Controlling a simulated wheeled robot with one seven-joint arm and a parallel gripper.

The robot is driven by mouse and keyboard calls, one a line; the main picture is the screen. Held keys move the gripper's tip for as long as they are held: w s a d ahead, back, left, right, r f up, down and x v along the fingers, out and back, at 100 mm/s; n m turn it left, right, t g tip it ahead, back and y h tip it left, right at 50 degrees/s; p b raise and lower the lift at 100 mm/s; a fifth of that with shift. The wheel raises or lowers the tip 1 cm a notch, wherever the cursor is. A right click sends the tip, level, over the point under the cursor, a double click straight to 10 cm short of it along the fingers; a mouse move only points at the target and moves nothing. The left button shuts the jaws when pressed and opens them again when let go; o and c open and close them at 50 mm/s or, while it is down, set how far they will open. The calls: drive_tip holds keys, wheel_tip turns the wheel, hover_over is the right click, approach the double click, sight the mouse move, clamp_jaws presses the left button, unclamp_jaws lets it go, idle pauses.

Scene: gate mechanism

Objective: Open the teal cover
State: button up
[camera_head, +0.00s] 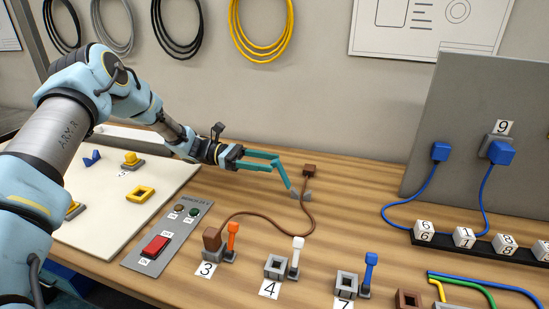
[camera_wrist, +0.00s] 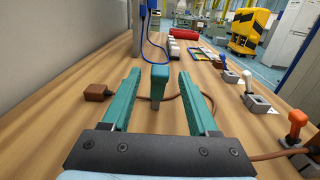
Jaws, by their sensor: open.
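No piece that is plainly a teal cover shows in either view. A lever with a teal handle (camera_head: 286,177) and a grey base (camera_head: 305,195) stands on the wooden table, its handle leaning. In the wrist view the teal handle (camera_wrist: 159,76) shows between my fingers, with a gap on each side. My gripper (camera_head: 275,161) has teal fingers too, so the two partly blend in the head view. It is open and empty, with its tips close to the handle; in the wrist view the fingers (camera_wrist: 159,84) reach forward on both sides of it.
A brown plug (camera_head: 310,170) lies near the lever, its cable running to a brown block (camera_head: 212,239). Orange (camera_head: 232,230), white (camera_head: 298,245) and blue (camera_head: 371,260) levers stand in front. A red switch (camera_head: 155,245) sits on a grey panel. A tall grey board (camera_head: 470,110) stands right.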

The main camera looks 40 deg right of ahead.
drive_tip(key=shift+p+x, duration=0.3)
drive_tip(key=shift+x, duration=1)
drive_tip(key=shift+c, duration=0.2)
clamp_jaws()
